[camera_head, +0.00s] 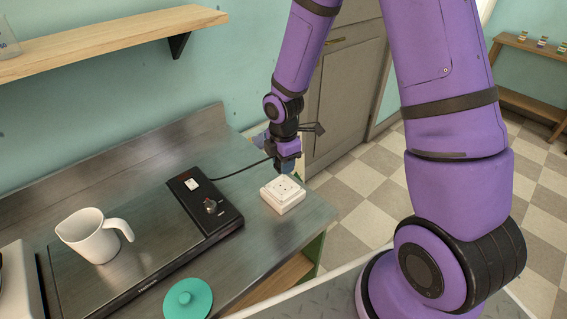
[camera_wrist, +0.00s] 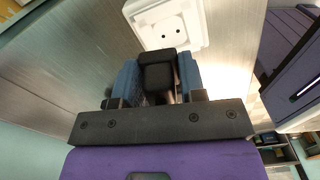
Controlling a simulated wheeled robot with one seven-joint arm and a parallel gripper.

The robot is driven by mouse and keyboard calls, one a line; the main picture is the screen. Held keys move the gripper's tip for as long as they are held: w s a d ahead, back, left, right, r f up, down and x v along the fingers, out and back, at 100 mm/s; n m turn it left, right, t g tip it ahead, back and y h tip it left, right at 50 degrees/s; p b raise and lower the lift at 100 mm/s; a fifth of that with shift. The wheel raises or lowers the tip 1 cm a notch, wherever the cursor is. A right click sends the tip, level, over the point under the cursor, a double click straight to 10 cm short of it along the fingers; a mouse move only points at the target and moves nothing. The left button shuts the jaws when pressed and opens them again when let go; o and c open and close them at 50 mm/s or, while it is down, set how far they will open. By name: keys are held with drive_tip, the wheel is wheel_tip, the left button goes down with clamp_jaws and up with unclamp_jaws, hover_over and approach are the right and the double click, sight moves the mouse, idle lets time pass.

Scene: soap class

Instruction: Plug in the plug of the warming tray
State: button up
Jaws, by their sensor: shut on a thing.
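The warming tray (camera_head: 130,262) lies on the metal counter, with a black control panel (camera_head: 203,202) on its right side. A black cord (camera_head: 236,171) runs from the panel towards my gripper (camera_head: 285,166). In the wrist view my gripper (camera_wrist: 158,75) is shut on the black plug (camera_wrist: 157,72), between its two blue fingers. The white socket (camera_head: 282,194) sits near the counter's right edge, just below and in front of my gripper. The socket (camera_wrist: 168,24) also shows in the wrist view, beyond the plug, with its two holes visible. The plug's prongs are hidden, and the plug appears apart from the socket.
A white jug (camera_head: 92,238) stands on the warming tray. A teal lid (camera_head: 187,298) lies at the counter's front. A wooden shelf (camera_head: 110,41) is on the wall above. The counter (camera_head: 150,153) behind the tray is bare.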

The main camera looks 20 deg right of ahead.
sight(284, 187)
drive_tip(key=shift+s+a+r+n, duration=0.15)
drive_tip(key=shift+s+n, duration=0.2)
drive_tip(key=shift+n, duration=0.25)
drive_tip(key=shift+s+a+r+n, duration=0.15)
drive_tip(key=shift+s+n, duration=0.15)
drive_tip(key=shift+n, duration=0.3)
drive_tip(key=shift+f, duration=2.9)
drive_tip(key=shift+f, duration=0.6)
